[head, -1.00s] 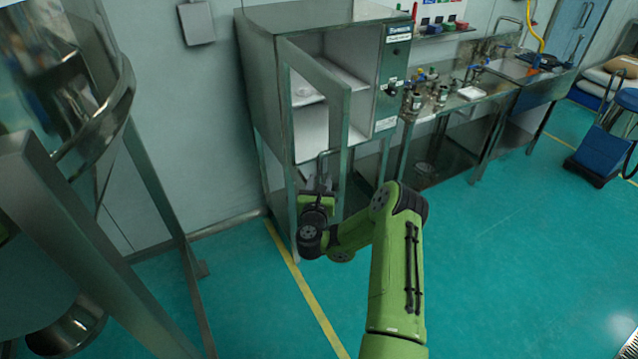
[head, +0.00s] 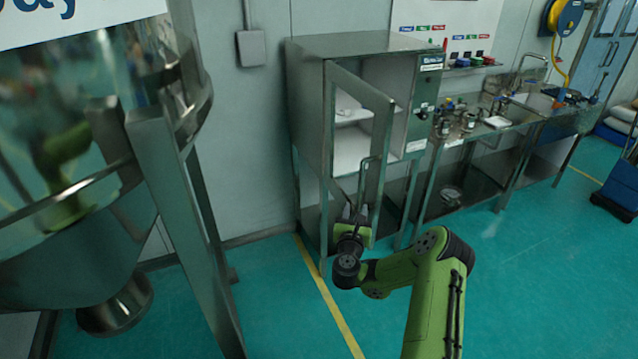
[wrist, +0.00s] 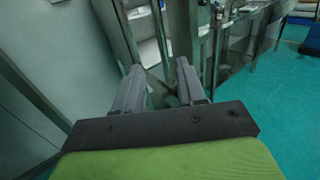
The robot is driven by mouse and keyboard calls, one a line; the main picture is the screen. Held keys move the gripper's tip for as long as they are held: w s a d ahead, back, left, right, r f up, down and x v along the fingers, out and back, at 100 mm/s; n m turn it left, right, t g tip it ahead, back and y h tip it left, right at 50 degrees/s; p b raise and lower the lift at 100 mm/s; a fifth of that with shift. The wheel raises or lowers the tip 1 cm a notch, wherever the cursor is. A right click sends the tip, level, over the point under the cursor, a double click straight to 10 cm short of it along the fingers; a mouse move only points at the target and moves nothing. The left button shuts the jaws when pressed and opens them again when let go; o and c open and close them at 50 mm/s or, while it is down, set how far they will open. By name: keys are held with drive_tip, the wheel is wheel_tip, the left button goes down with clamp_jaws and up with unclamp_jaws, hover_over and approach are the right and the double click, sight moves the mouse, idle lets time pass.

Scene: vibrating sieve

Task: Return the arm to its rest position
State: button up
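My green arm reaches forward from the bottom of the head view, bent at the elbow. My gripper (head: 354,212) is in front of the steel cabinet, just below and beside its half-open door (head: 357,135). In the wrist view my gripper (wrist: 160,80) shows two grey fingers set apart with a gap between them. Nothing is held between them. The door's long handle (head: 366,187) is close to the gripper in the head view; I cannot tell whether they touch.
The cabinet (head: 340,45) stands against the wall. A steel sink bench (head: 480,135) with bottles is to its right. A large steel machine (head: 175,190) on legs stands close on the left.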

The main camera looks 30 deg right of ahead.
drive_tip(key=w+a+r+n+t+y, duration=0.45)
drive_tip(key=a+r+n+y, duration=0.45)
drive_tip(key=a+n, duration=0.5)
drive_tip(key=s+a+r+n+g+y+b, duration=0.1)
drive_tip(key=s+a+r+n+g+y, duration=0.2)
drive_tip(key=a+n, duration=0.5)
drive_tip(key=s+a+r+n+g+y+b, duration=0.15)
drive_tip(key=a+n+y, duration=0.25)
drive_tip(key=a+n, duration=0.4)
drive_tip(key=s+d+n+g+h, duration=0.1)
drive_tip(key=s+n+g, duration=0.3)
drive_tip(key=s, duration=1.4)
drive_tip(key=s+d+n+g+h, duration=0.2)
drive_tip(key=s+n+g+h, duration=0.2)
drive_tip(key=s+n, duration=0.5)
drive_tip(key=s, duration=0.8)
drive_tip(key=shift+s+d+r+n+g+b, duration=0.2)
drive_tip(key=shift+s+d+n+g+b, duration=0.1)
drive_tip(key=shift+s+b, duration=0.1)
